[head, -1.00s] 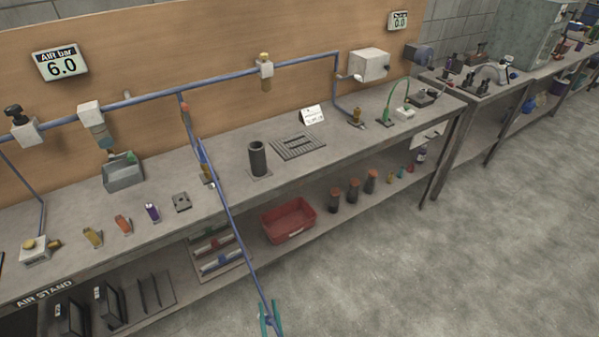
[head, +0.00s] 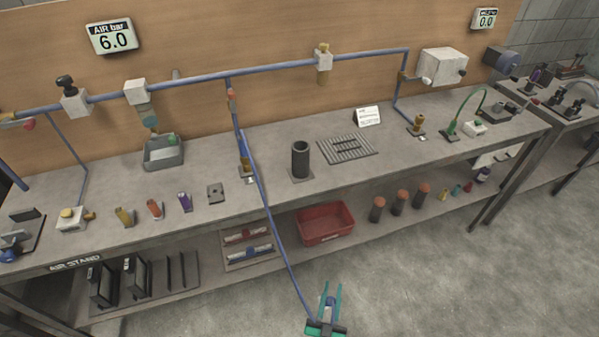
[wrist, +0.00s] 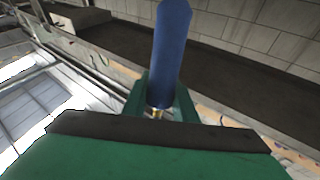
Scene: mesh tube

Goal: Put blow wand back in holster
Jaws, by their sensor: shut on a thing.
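My gripper (head: 331,291), with green fingers, is shut on a blue cylindrical piece, seemingly the blow wand (head: 330,301). It is held out in front of the bench, above the floor in the picture. In the wrist view the wand (wrist: 171,55) stands up between the green fingers (wrist: 160,105), with a small brassy part at its base. A blue hose (head: 275,235) runs taut from the bench down to the gripper. A dark upright open tube on a square base, likely the holster (head: 300,160), stands on the bench; nothing is visible in it.
The bench top (head: 350,185) carries a grey slotted plate (head: 347,149), a grey box (head: 163,152) and small coloured fittings. A red bin (head: 324,223) and several orange-capped jars stand on the lower shelf. The floor (head: 430,290) at right is clear.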

